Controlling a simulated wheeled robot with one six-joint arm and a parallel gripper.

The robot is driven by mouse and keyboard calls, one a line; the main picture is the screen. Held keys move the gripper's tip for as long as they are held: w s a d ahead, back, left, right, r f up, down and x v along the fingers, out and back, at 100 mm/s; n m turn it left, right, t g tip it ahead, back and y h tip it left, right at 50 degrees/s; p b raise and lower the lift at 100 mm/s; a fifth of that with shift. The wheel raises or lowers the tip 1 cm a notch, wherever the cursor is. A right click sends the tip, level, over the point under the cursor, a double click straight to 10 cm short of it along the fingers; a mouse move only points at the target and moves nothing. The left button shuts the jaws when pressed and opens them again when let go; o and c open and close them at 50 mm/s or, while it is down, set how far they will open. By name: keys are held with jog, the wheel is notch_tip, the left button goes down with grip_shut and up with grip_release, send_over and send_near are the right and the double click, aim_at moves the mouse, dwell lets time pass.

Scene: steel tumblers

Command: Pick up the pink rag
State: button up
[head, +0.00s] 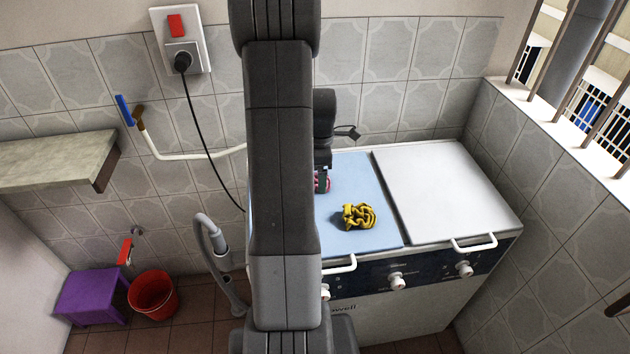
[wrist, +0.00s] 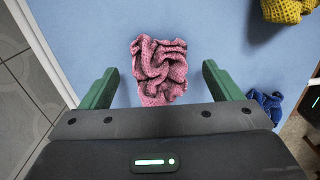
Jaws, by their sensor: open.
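The pink rag (wrist: 160,72) lies crumpled on the light blue lid in the wrist view. In the head view only a small bit of the pink rag (head: 324,182) shows, the rest hidden behind my arm and gripper. My gripper (wrist: 157,84) is open in the wrist view, with one green finger on each side of the rag and visible gaps between. Nothing is held. In the head view my gripper (head: 323,182) is partly hidden behind my arm, over the blue lid.
A yellow rag (head: 359,216) lies on the blue lid (head: 362,172), close to the right of my gripper. A blue rag (wrist: 265,104) shows at right in the wrist view. The white lid (head: 440,190) beside is clear. A tiled wall (head: 400,90) stands behind.

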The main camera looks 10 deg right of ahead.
jog(key=shift+f, duration=1.2)
jog(key=c, duration=1.1)
jog(key=shift+o, duration=0.2)
